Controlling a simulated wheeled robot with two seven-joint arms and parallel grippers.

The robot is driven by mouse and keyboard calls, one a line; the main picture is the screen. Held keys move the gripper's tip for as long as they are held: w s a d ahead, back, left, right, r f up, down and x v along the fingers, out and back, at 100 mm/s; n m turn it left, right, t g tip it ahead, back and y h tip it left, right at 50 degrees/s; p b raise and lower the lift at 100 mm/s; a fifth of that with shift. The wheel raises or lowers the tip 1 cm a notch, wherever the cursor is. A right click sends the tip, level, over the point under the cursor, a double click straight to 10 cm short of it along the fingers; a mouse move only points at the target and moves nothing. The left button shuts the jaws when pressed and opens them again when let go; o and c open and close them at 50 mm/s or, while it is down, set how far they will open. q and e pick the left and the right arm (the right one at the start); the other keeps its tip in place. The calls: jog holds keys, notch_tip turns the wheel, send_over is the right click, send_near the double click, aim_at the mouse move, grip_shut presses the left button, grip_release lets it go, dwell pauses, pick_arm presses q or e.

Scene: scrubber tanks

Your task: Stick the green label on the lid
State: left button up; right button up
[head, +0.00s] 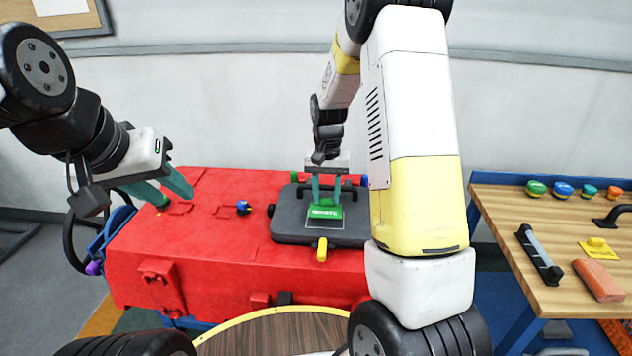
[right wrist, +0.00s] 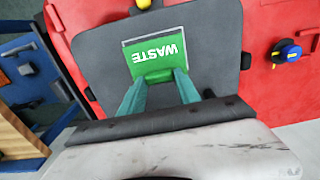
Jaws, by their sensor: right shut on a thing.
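The green label (head: 324,212), marked WASTE, is over the dark grey lid (head: 290,222) on top of the red tank. In the right wrist view the label (right wrist: 155,52) lies within or just over a thin pale outline on the lid (right wrist: 213,40). I cannot tell whether the label touches the lid. My right gripper (head: 326,190) points down, shut on the label's green grip block; its teal fingers also show in the right wrist view (right wrist: 158,84). My left gripper (head: 172,193) is open and empty above the tank's left part, away from the lid.
The red tank (head: 140,255) has a blue knob (head: 243,208) left of the lid and a yellow latch (head: 322,250) at the lid's front.

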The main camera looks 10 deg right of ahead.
jog(key=shift+f, duration=0.2)
jog(key=shift+f, duration=0.55)
jog(key=shift+f, duration=0.15)
jog(key=shift+f, duration=0.25)
jog(key=shift+f, duration=0.3)
dwell(0.7)
jog(key=shift+r, duration=0.15)
dwell(0.4)
jog(key=o, duration=1.4)
